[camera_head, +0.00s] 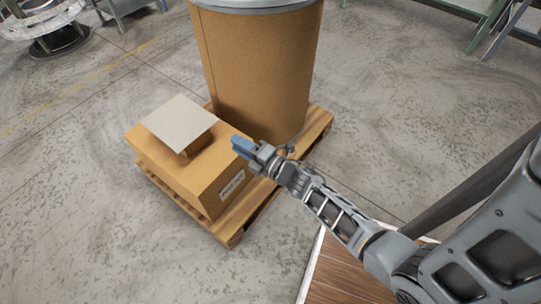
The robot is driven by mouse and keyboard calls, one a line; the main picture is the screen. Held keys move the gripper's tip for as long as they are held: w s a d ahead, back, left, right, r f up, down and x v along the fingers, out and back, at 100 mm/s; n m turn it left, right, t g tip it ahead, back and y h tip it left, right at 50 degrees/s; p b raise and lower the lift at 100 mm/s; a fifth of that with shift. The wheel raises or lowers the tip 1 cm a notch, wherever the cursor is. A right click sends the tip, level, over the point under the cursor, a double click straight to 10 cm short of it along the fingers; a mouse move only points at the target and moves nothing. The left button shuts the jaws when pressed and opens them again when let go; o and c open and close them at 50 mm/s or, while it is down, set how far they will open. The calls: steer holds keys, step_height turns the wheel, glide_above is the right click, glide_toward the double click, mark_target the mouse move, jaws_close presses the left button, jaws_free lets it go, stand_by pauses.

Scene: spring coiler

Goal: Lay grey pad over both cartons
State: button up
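A light grey square pad (180,121) lies above the brown carton block (170,177) on the left of the pallet. A dark patch, shadow or gap, shows beneath the pad's near corner, so that corner looks raised. I cannot make out clearly where one carton ends and the other begins. My gripper (241,146), with blue fingertips, is at the right edge of the cartons, to the right of the pad and apart from it. Whether its fingers are open or shut is unclear.
A wooden pallet (232,230) carries the cartons and a tall brown drum (257,75), which stands close behind my gripper. A wood-topped surface (340,275) is at the bottom. Green frames (490,25) stand at top right.

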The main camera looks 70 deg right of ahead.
steer(key=s+a+r+m+y, duration=0.1)
steer(key=s+a+r+m, duration=0.3)
steer(key=s+a, duration=0.3)
steer(key=s+a+r+m, duration=0.3)
steer(key=s+a+r, duration=0.1)
steer(key=s+a, duration=0.35)
steer(key=s+a+r+m+g+y, duration=0.1)
steer(key=s+a+r+m, duration=0.1)
steer(key=s+r+m, duration=0.2)
steer(key=s+a+r+m+g+y, duration=0.2)
steer(key=s+r, duration=0.5)
steer(key=r, duration=0.4)
steer(key=shift+a+r+m, duration=0.2)
steer(key=shift+a+m, duration=0.65)
steer(key=shift+m, duration=0.35)
steer(key=shift+r, duration=0.1)
step_height(320, 180, up, 18)
steer(key=p, duration=1.8)
